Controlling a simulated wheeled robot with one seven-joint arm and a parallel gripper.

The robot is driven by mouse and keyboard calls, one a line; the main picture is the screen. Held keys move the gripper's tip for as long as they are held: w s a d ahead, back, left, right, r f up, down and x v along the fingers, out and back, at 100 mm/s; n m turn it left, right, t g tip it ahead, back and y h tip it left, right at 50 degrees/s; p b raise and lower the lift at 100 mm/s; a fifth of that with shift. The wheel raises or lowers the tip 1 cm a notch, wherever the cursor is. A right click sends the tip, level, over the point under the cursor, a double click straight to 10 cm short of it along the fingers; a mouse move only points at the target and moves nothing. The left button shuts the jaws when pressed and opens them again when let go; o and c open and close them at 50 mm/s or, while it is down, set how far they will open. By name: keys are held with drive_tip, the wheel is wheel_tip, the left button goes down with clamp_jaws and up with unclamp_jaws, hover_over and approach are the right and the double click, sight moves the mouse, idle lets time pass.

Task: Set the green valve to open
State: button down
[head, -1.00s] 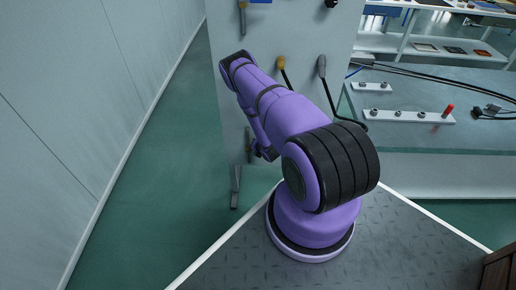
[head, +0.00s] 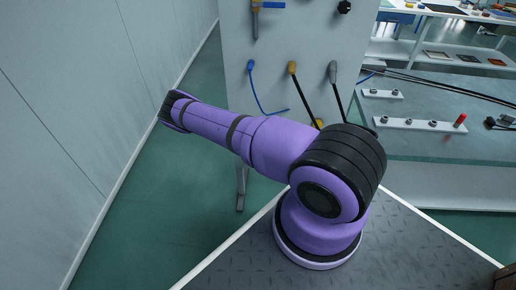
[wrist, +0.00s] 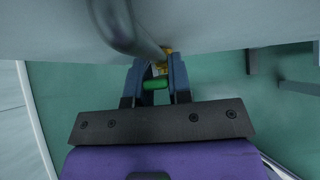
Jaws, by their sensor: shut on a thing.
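The green valve's handle (wrist: 155,84) shows in the wrist view as a short green bar between the two fingers of my gripper (wrist: 158,83). My gripper is shut on it. The valve's brass-yellow body (wrist: 162,66) is just beyond the handle, partly hidden by a finger and a grey pipe. The angle of the handle against the pipe is hard to tell. In the head view my arm reaches left across the panel, and the green valve and my gripper are hidden.
The grey pipe (wrist: 122,28) runs close above my fingers in the wrist view. The upright panel (head: 300,35) carries a blue-handled valve (head: 272,5), a black knob (head: 344,7) and several hanging cables. A bench (head: 440,145) stands right. Open green floor (head: 150,210) lies left.

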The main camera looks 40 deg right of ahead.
drive_tip(key=shift+w+a, duration=0.15)
idle(0.4)
drive_tip(key=c, duration=1)
unclamp_jaws()
drive_tip(key=shift+c, duration=0.2)
drive_tip(key=v, duration=1)
drive_tip(key=shift+a+r, duration=0.25)
